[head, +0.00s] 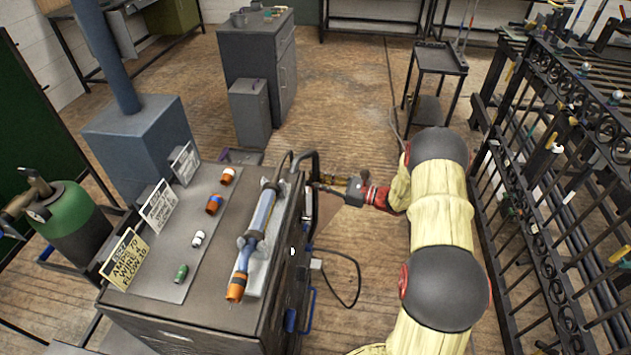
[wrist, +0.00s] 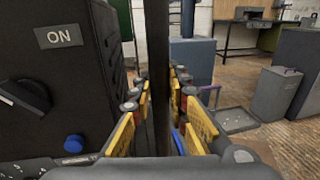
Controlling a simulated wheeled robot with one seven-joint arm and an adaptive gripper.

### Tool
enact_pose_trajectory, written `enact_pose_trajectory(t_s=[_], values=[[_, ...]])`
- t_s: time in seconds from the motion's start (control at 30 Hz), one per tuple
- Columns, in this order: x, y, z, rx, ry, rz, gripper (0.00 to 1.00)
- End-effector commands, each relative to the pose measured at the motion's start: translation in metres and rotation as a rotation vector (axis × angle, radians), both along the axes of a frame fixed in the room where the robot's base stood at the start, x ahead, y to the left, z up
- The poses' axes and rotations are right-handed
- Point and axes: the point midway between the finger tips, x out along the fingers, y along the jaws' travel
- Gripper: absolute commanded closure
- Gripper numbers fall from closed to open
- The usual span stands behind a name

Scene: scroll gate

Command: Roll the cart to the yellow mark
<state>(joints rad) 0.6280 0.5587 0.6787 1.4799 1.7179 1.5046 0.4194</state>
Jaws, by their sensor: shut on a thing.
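The cart is a dark cabinet (head: 190,325) with a grey top, standing left of my arm in the head view. Its dark side with an ON label (wrist: 62,37) fills the left of the wrist view. A dark handle (head: 313,158) stands at its right side, and it shows as a vertical bar (wrist: 158,50) in the wrist view. My gripper (head: 318,187) is shut on this bar, with yellow finger pads (wrist: 158,100) on both sides of it. I see no yellow mark on the floor in either view.
A torch (head: 262,220) and several small nozzles lie on the cart top. A green cylinder (head: 70,222) stands left of it. A blue-grey cabinet (head: 140,135) and a grey cabinet (head: 258,70) stand beyond. An iron railing (head: 545,230) borders the right; bare floor (head: 345,100) lies ahead.

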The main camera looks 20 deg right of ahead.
Motion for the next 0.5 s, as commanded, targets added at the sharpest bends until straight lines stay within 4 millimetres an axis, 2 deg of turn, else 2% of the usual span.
enact_pose_trajectory(t_s=[0.27, 0.5], values=[[0.013, 0.022, 0.001, 0.001, -0.001, 0.005, 1.00], [0.042, 0.067, 0.002, 0.000, -0.003, 0.010, 1.00]])
